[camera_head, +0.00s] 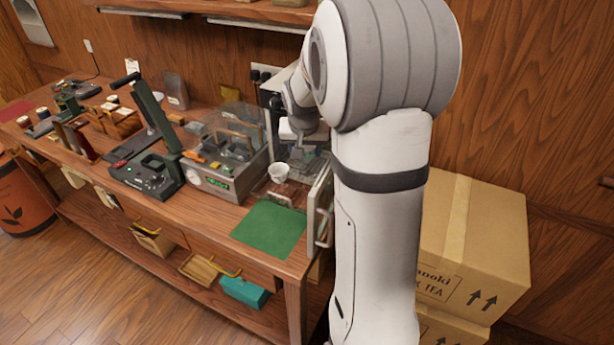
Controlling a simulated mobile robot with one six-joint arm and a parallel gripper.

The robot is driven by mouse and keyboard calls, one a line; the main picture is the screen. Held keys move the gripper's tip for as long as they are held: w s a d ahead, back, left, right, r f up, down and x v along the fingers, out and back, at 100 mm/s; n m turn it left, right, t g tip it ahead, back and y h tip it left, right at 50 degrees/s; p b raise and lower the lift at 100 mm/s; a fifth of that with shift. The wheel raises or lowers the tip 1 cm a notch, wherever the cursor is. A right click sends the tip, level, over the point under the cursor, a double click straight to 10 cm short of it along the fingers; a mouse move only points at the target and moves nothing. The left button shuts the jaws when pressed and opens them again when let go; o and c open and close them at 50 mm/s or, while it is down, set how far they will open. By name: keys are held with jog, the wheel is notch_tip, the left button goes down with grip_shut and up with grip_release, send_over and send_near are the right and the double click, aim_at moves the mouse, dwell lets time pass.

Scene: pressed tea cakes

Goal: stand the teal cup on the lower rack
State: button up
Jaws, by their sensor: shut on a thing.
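My gripper (298,148) reaches down in front of the open glass-sided cabinet (271,98) at the right end of the bench. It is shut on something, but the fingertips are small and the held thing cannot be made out. A rack (308,162) shows faintly inside the cabinet, partly behind my arm; its levels are hard to tell apart. I cannot pick out a teal cup in this view. A white cup (278,172) stands at the cabinet's front left, apart from my gripper.
The cabinet door (319,208) stands open on the right. A green mat (270,228) lies bare on the bench in front. A machine with a clear cover (222,178) stands left of the cabinet. A teal box (244,291) sits on the shelf below. Cartons (474,245) stand right.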

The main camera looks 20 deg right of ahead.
aim_at(305, 160)
notch_tip(305, 160, down, 6)
jog(key=shift+d+f+p, duration=0.15)
jog(key=shift+p, duration=0.15)
jog(key=shift+f, duration=2.45)
jog(key=shift+f, duration=0.2)
jog(key=o, duration=1)
jog(key=shift+c, duration=0.2)
jog(key=shift+r, duration=0.15)
jog(key=shift+r, duration=0.2)
jog(key=b+v, duration=0.1)
jog(key=v, duration=1)
jog(key=shift+s+r+b, duration=0.15)
jog(key=shift+r+b, duration=0.2)
